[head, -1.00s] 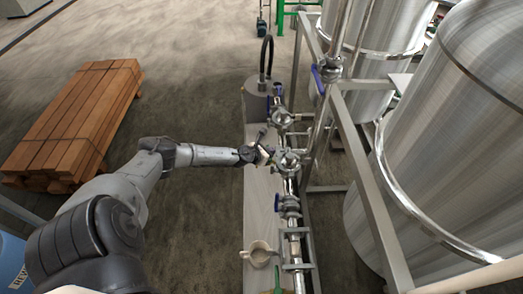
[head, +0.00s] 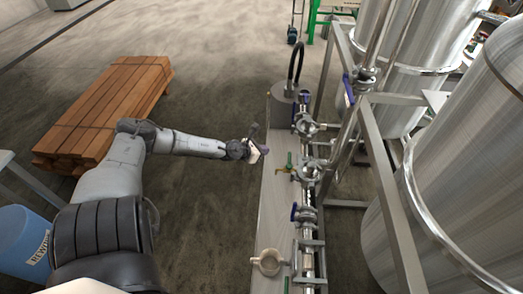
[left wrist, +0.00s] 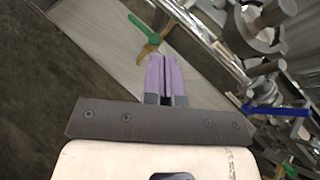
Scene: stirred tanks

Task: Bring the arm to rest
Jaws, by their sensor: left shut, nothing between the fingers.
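My left arm reaches in from the left in the head view. Its gripper (head: 262,150) is beside the valve line, over the left edge of the long grey bench. In the left wrist view its two pale purple fingers (left wrist: 167,78) lie together with nothing between them. My right gripper is not in view.
The grey bench (head: 272,215) carries a beige cup-like vessel (head: 268,262). Steel pipes with blue-handled valves (head: 305,213) run along its right side, before large steel tanks (head: 470,160). A timber stack (head: 110,105) and blue drum (head: 22,245) stand left. Open floor lies between timber and bench.

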